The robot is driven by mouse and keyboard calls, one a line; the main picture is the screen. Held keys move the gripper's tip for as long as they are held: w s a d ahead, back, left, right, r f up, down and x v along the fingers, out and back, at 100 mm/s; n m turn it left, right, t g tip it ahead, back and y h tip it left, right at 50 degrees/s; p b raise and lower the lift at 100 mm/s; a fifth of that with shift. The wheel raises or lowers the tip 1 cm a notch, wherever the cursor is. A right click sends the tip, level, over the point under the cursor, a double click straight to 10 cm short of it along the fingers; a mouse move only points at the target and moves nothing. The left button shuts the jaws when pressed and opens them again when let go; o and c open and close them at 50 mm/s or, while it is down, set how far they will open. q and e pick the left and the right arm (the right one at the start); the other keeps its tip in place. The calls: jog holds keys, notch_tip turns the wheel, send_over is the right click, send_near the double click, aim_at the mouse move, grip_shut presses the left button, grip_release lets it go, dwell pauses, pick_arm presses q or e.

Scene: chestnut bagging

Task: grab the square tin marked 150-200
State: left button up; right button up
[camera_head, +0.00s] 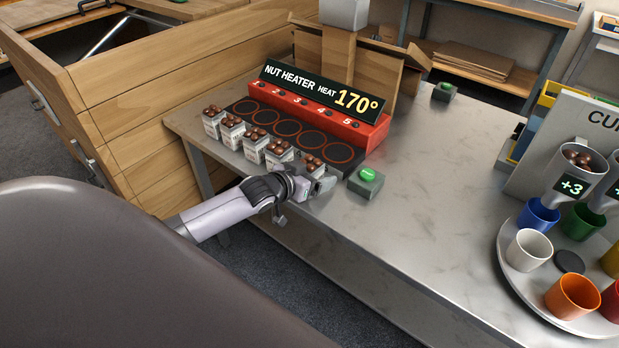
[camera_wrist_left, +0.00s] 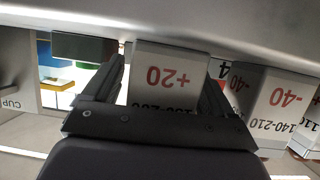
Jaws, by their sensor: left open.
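A row of several square white tins with chestnuts stands along the front of the nut heater (camera_head: 330,118). The rightmost tin (camera_head: 310,168) is partly hidden by my left gripper (camera_head: 312,187). In the left wrist view my left gripper (camera_wrist_left: 165,78) is open, with one finger on each side of a tin (camera_wrist_left: 168,66) marked +20. Below the +20 its number range is partly hidden by the gripper and appears to read 150-200. Whether the fingers touch it cannot be told. My right gripper is not in view.
A neighbouring tin (camera_wrist_left: 285,100) marked -40 and 140-210 stands close beside the finger. A green button box (camera_head: 366,180) stands right of the gripper. A round tray (camera_head: 512,262) with coloured cups is at the right. The table's middle is clear.

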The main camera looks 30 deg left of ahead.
pick_arm(q)
jog(key=shift+w, duration=0.1)
jog(key=c, duration=1.1)
